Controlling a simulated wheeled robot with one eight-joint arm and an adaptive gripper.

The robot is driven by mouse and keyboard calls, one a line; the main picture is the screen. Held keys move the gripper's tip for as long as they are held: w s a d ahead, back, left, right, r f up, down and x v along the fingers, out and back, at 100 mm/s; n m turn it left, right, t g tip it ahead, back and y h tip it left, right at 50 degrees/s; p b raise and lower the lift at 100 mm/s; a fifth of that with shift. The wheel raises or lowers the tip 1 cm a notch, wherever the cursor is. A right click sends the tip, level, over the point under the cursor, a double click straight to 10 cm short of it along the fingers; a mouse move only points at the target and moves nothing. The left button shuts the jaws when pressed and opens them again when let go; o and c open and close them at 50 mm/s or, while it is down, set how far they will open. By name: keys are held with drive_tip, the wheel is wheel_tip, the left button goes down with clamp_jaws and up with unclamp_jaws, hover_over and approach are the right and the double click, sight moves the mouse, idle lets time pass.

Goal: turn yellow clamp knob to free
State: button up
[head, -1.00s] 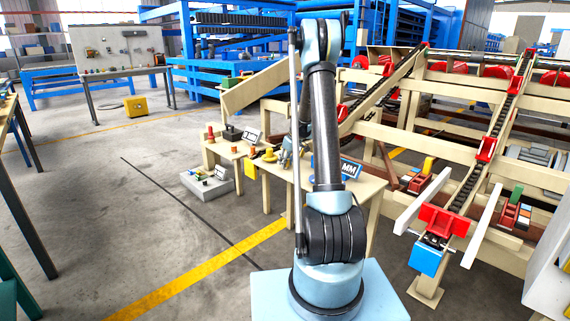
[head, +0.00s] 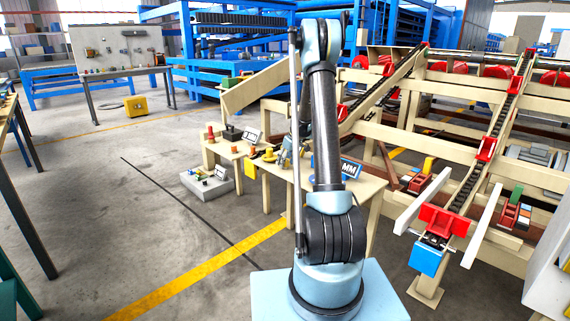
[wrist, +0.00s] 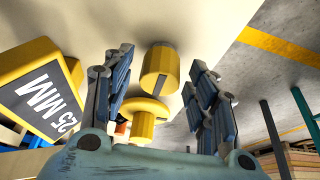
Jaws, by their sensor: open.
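In the wrist view a yellow cylinder (wrist: 160,68) with a dark slot stands on the pale tabletop, between the fingertips of my gripper (wrist: 160,60). Closer to the palm is a second yellow part (wrist: 143,108) with a round flange and a stem. I cannot tell for certain which of the two is the clamp knob, or which way it is turned. My gripper is open, with one finger on each side and a gap to the cylinder. In the head view small yellow parts (head: 269,156) show on the table, and my arm hides much of that spot.
In the head view a blue "MM" sign (head: 349,168) stands on the beige table (head: 366,188). Open floor (head: 130,220) lies to the left.

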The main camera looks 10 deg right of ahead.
drive_tip(key=v, duration=1.1)
drive_tip(key=shift+r, duration=0.3)
drive_tip(key=shift+s+d, duration=0.1)
drive_tip(key=shift+d, duration=0.05)
drive_tip(key=s+a+r+m, duration=0.1)
drive_tip(key=s+r, duration=0.2)
drive_tip(key=s, duration=0.6)
drive_tip(key=s+a+r+m+h, duration=0.1)
drive_tip(key=s+r, duration=0.2)
drive_tip(key=s, duration=0.6)
drive_tip(key=s+a+r+m, duration=0.1)
drive_tip(key=s+a+r, duration=0.15)
drive_tip(key=s, duration=0.65)
drive_tip(key=s+f+m, duration=0.2)
drive_tip(key=s+f, duration=0.3)
drive_tip(key=s, duration=0.8)
drive_tip(key=s+d+f+m+g+h, duration=0.1)
drive_tip(key=s+f, duration=0.4)
drive_tip(key=s, duration=0.7)
drive_tip(key=shift+s+d+m+h, duration=0.3)
drive_tip(key=shift+s+m, duration=0.1)
drive_tip(key=shift+m, duration=0.2)
